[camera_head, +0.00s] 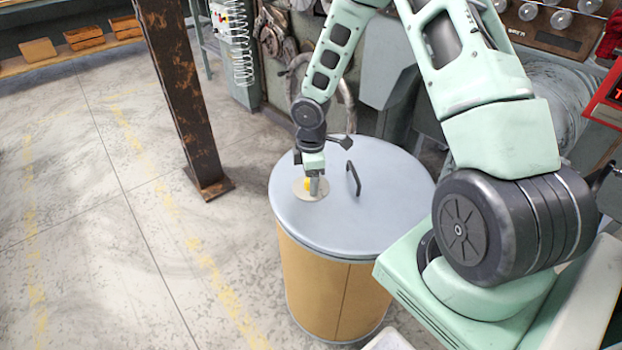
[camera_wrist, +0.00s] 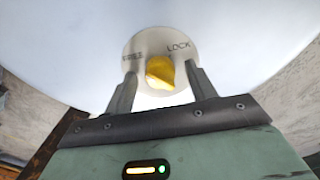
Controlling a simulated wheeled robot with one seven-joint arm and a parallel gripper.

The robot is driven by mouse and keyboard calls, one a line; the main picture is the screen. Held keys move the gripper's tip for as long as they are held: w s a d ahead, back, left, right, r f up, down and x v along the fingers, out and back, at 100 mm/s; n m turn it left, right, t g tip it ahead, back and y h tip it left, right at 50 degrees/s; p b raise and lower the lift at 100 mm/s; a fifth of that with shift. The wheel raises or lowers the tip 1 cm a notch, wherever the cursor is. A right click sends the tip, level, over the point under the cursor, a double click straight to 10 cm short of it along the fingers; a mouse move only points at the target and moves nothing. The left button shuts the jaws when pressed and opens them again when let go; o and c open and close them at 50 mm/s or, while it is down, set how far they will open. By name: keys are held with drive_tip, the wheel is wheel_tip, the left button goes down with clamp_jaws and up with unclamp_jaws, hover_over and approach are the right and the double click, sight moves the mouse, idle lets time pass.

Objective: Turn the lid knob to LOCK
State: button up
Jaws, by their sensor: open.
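The yellow lid knob (camera_head: 307,184) sits on a pale round plate (camera_head: 299,193) on the grey-blue lid (camera_head: 350,225) of a tan drum (camera_head: 316,275). In the wrist view the knob (camera_wrist: 160,72) is between my gripper's two fingers (camera_wrist: 160,74), which stand open at its left and right; a gap shows on each side. The word LOCK is printed on the plate (camera_wrist: 147,42) at the upper right of the knob. Blurred lettering is at the upper left. Which mark the knob points to is unclear. In the head view my gripper (camera_head: 316,186) partly covers the knob.
A dark lid handle (camera_head: 353,179) stands right of the knob. A rusty steel post (camera_head: 182,90) rises left of the drum. Machinery with a coiled spring (camera_head: 240,50) stands behind. The floor on the left is clear.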

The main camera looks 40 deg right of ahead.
drive_tip(key=c, duration=1)
drive_tip(key=shift+m, duration=0.3)
drive_tip(key=m, duration=0.3)
drive_tip(key=m+p, duration=0.1)
drive_tip(key=m, duration=0.4)
drive_tip(key=shift+r, duration=0.1)
drive_tip(key=m+p, duration=0.1)
drive_tip(key=m, duration=0.3)
drive_tip(key=shift+m, duration=0.3)
drive_tip(key=m+p, duration=0.1)
drive_tip(key=m, duration=0.3)
drive_tip(key=shift+m, duration=0.3)
